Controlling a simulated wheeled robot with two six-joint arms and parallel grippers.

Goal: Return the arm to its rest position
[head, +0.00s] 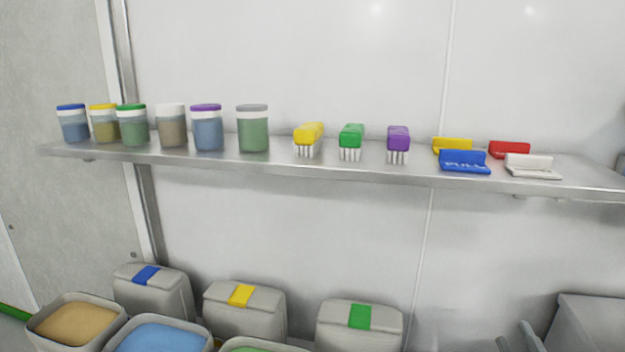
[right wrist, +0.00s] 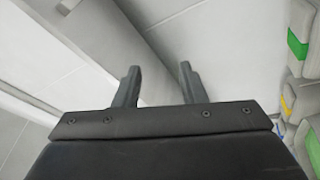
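My right gripper (head: 518,340) shows at the bottom right edge of the head view, low in front of the wall and below the shelf. In the right wrist view its two dark fingers (right wrist: 159,85) stand apart with nothing between them, so it is open and empty. Only its finger ends show in the head view. My left gripper is in neither view.
A metal shelf (head: 290,165) crosses the wall, holding several lidded jars, three brushes and several coloured holders. Below stand grey lidded bins (head: 245,312) with colour tags and open bins of tan (head: 78,322) and blue (head: 160,338) material. Wall between shelf and bins is bare.

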